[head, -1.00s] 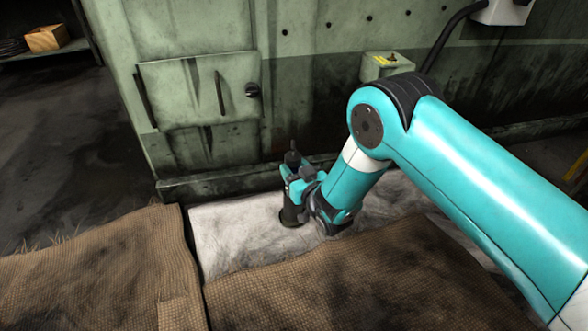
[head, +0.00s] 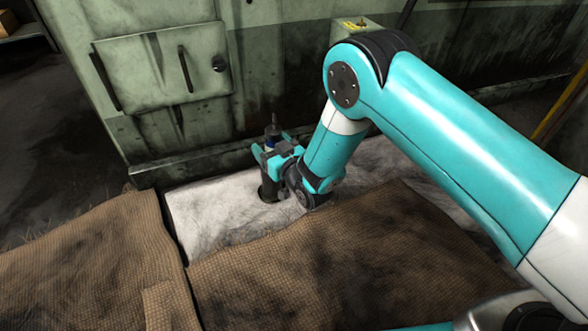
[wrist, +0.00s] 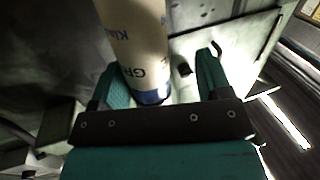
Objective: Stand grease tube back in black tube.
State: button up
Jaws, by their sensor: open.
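The grease tube is pale cream with blue lettering and a blue band in the wrist view (wrist: 138,40). In the head view its dark, narrow top (head: 273,122) sticks up above my gripper (head: 272,149). My gripper is open, with one finger on each side of the grease tube. In the wrist view, gaps show beside the tube between the fingers (wrist: 163,82). The black tube (head: 268,190) is upright on the pale cloth directly below the gripper. The grease tube appears upright in line with it; the gripper hides where they meet.
A green machine wall (head: 165,65) with a hatch stands close behind. The pale cloth (head: 205,210) is mostly bare left of the black tube. Brown sacking (head: 290,265) covers the front. A small green box (head: 352,28) is on the machine behind my arm.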

jog(key=shift+s+d+f+b, duration=0.25)
jog(key=shift+d+b, duration=0.1)
jog(key=shift+b, duration=0.05)
jog(key=p+v, duration=0.7)
jog(key=v, duration=0.9)
jog(key=w+a+r+m+g+h+p, duration=0.1)
jog(key=w+r+g+p, duration=0.3)
jog(key=r, duration=0.7)
jog(key=w+r+m+g+h+p, duration=0.15)
jog(key=r+p, duration=0.45)
jog(key=r, duration=0.6)
jog(key=s+d+r+n+g+h+p, duration=0.1)
jog(key=s+d+r+g+p, duration=0.25)
jog(key=s+r, duration=0.6)
jog(key=s+d+r+n+g+h+p, duration=0.1)
jog(key=s+d+r+g+p, duration=0.15)
jog(key=s+r+p, duration=0.5)
jog(key=s+d+r+n+g+h+p, duration=0.1)
jog(key=s+d+r+g+p, duration=0.2)
jog(key=s+r, duration=0.85)
notch_tip(320, 180, up, 38)
jog(key=w+p, duration=0.2)
jog(key=p, duration=3.3)
jog(key=shift+w+a+g, duration=0.2)
jog(key=shift+w+g, duration=0.05)
jog(key=shift+g, duration=0.2)
jog(key=shift+r+y, duration=0.1)
jog(key=shift+y, duration=0.15)
